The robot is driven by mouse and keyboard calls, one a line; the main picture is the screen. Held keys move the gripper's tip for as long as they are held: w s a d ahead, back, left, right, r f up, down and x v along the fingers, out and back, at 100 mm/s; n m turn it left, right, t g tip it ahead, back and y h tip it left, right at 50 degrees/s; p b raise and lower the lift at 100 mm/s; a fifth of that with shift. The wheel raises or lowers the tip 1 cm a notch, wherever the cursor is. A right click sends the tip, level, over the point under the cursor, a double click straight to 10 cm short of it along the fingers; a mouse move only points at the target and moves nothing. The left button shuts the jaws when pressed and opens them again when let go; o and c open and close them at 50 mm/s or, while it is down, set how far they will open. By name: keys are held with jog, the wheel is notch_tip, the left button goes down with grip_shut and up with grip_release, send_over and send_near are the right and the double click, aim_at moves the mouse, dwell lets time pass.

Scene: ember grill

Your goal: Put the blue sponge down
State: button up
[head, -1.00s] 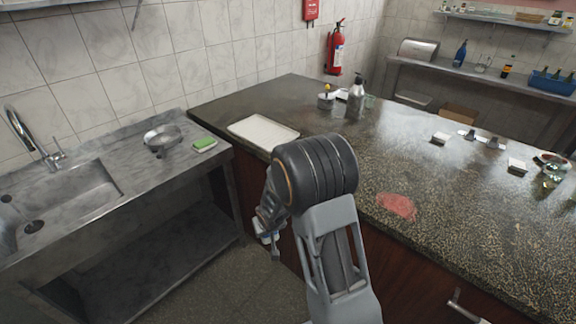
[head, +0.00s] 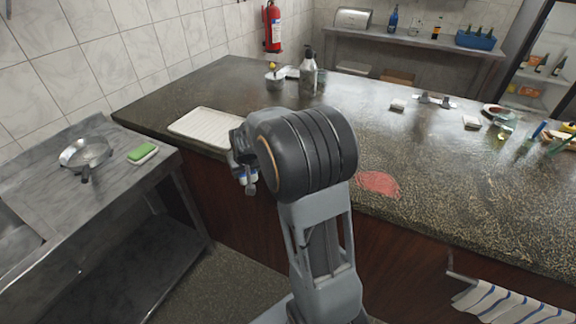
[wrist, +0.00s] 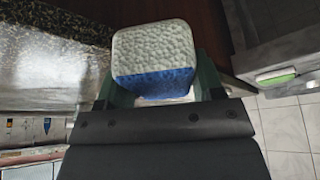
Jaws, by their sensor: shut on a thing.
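The blue sponge (wrist: 155,83) is held in my gripper (wrist: 165,95); it has a pale, bumpy face and a blue side in the wrist view. In the head view my gripper (head: 246,180) hangs in front of the dark counter's (head: 160,113) near edge, close to the white tray, and my own arm hides most of it. Only a small bit of blue and white shows there. The sponge is held off any surface, as far as I can tell.
The white ribbed tray (head: 205,127) lies on the counter. A green sponge (head: 142,153) and a metal pan (head: 86,152) are on the steel sink unit at left. A soap bottle (head: 308,72) stands at the back.

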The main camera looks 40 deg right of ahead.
jog(key=s+d+r+m+b, duration=0.1)
jog(key=s+d+r+b, duration=0.15)
jog(key=d+r, duration=0.5)
jog(key=w+d+f, duration=0.1)
jog(key=d+f, duration=0.1)
jog(key=d, duration=0.1)
jog(key=w+d+f+p, duration=0.1)
jog(key=w+d+f, duration=0.1)
jog(key=d, duration=0.1)
jog(key=w+d+f, duration=0.1)
jog(key=d, duration=0.2)
jog(key=shift+w+d+f+p, duration=0.1)
jog(key=shift+w+f+p, duration=0.2)
jog(key=shift+f, duration=0.1)
jog(key=shift+w+d+f, duration=0.15)
jog(key=shift+d+f, duration=0.35)
jog(key=shift+f, duration=0.2)
jog(key=shift+d+f, duration=0.1)
jog(key=shift+f, duration=1.55)
jog(key=shift+f, duration=0.1)
jog(key=shift+f, duration=0.15)
jog(key=o, duration=0.9)
jog(key=shift+c, duration=0.2)
